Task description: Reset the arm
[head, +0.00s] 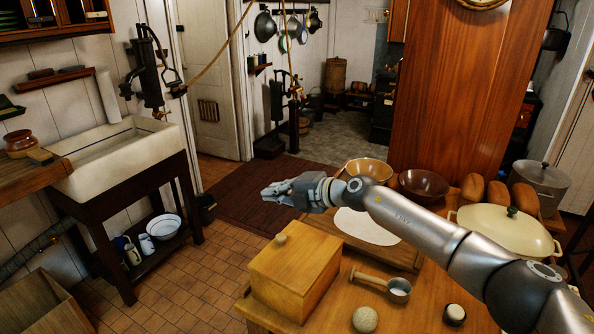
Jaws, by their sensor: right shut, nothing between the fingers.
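My right gripper (277,194) is shut and empty. It is held out over the far left part of the wooden table (405,317), pointing left, with its fingertips beyond the table's edge above the dark red mat. The right arm comes in from the lower right and crosses over the table. It hides part of the pale round dough sheet and the table top behind it. My left gripper is not in view.
A sink (118,155) stands left; tiled floor lies between.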

